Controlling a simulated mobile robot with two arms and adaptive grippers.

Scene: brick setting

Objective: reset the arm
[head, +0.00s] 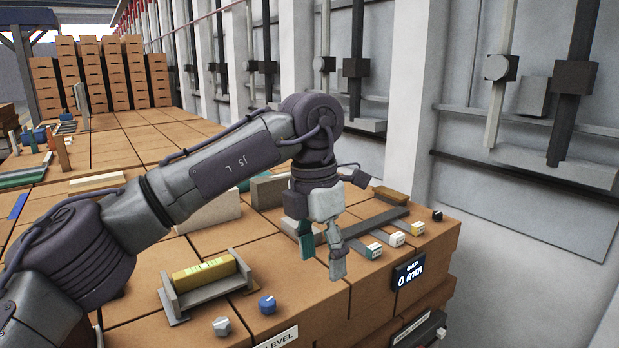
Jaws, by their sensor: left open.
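My left arm comes in from the left in the head view and reaches across the brick-coloured surface. Its left gripper (321,256) points down near the front right part of this surface, with its two fingers apart and nothing seen between them. The fingertips are close to the surface; I cannot tell whether they touch it. My right gripper is not in the view.
Brick stacks (133,70) stand far back.

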